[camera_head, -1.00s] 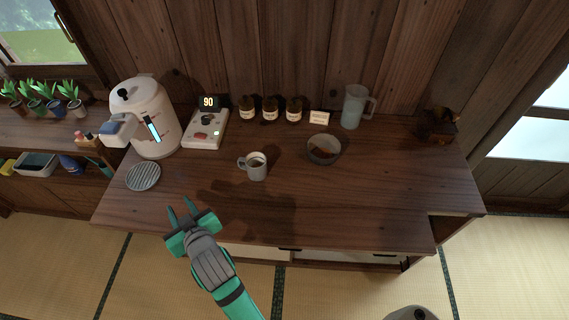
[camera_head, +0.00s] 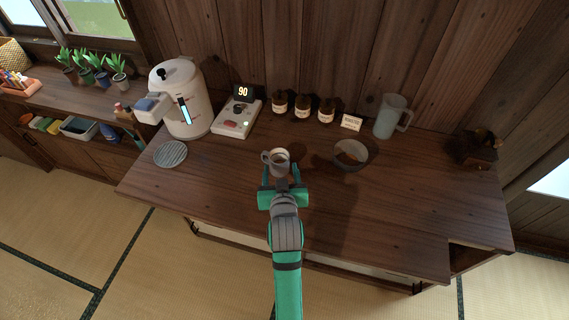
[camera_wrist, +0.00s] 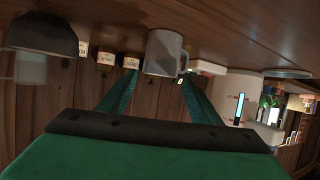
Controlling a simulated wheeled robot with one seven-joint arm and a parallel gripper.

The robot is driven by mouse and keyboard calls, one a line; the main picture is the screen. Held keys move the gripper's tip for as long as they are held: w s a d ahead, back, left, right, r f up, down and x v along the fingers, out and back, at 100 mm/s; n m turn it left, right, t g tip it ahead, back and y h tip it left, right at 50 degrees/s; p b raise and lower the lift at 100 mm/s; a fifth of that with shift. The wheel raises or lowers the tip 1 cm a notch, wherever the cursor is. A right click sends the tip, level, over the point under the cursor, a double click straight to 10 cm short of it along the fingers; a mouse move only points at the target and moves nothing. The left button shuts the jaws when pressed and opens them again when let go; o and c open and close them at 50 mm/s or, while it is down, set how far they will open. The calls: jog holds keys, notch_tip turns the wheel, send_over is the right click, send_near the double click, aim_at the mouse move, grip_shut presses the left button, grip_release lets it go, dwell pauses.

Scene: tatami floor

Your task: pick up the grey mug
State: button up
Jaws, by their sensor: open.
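The grey mug (camera_head: 279,161) stands upright on the dark wooden counter (camera_head: 215,185), with its handle to the left and something dark inside. In the wrist view the mug (camera_wrist: 165,52) shows upside down between the two finger lines. My gripper (camera_head: 284,180) is open, with its fingers on either side of the mug's near side. I cannot tell whether either finger touches it. The fingers (camera_wrist: 160,98) show partly in the wrist view behind the gripper's own body.
A bowl (camera_head: 353,155) stands right of the mug, and a pitcher (camera_head: 390,116) behind it. A white kettle (camera_head: 182,100), a scale-like device (camera_head: 237,117) and a round grate (camera_head: 170,154) are on the left. Several brown jars (camera_head: 303,106) line the back. The front right counter is clear.

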aim_at(279, 153)
jog(key=x, duration=0.3)
jog(key=shift+a, duration=0.1)
jog(key=shift+f+x, duration=0.15)
jog(key=shift+x, duration=1.2)
jog(key=shift+f+x, duration=0.15)
jog(key=shift+x, duration=1.15)
jog(key=shift+s, duration=0.1)
jog(key=c, duration=1)
jog(key=shift+r, duration=0.2)
notch_tip(279, 153, up, 17)
jog(key=shift+r, duration=0.2)
